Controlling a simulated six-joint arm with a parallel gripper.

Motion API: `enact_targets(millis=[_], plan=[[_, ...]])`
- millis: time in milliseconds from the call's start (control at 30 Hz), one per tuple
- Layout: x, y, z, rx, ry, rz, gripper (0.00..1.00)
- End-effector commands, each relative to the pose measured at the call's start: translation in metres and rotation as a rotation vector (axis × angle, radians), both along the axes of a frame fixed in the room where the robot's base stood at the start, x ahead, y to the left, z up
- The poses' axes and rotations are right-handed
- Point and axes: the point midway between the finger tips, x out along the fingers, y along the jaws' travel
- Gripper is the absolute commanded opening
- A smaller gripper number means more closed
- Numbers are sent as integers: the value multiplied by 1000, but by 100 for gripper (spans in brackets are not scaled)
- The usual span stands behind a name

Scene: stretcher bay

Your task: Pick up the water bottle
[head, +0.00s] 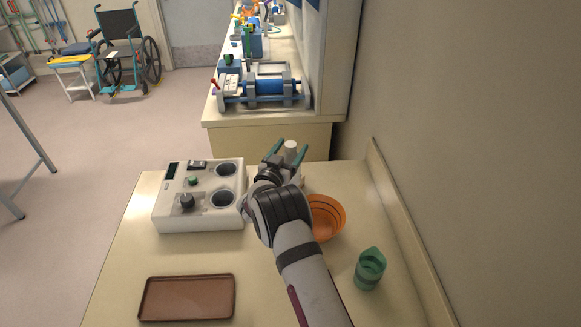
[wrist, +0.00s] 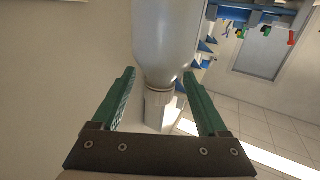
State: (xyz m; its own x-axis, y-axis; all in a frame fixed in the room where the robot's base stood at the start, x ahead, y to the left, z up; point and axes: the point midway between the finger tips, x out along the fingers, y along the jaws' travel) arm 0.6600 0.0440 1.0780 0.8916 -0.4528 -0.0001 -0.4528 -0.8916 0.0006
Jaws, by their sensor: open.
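The water bottle is pale grey-white with a white cap. In the head view only its top (head: 291,147) shows clearly, at the far end of the table, with its body mostly hidden by my gripper. In the wrist view, which looks upside down, the bottle (wrist: 166,42) fills the top middle, cap downward in the picture. My gripper (head: 288,151) has green fingers and is open. In the wrist view the fingers (wrist: 158,82) stand on either side of the bottle's neck and shoulder, with gaps showing on both sides. I cannot tell how deep the bottle is between them.
A white console with two round wells (head: 178,214) stands left of my gripper. An orange bowl (head: 328,222) is partly behind my arm. A wall bounds the right side.

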Motion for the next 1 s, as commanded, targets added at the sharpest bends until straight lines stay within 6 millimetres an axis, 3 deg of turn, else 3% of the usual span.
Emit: enact_targets(millis=[33, 400, 467, 1000], plan=[[0, 0, 0, 0, 0, 0, 75], [0, 0, 0, 1, 0, 0, 8], [0, 0, 0, 1, 0, 0, 0], [-1, 0, 0, 1, 0, 0, 0]])
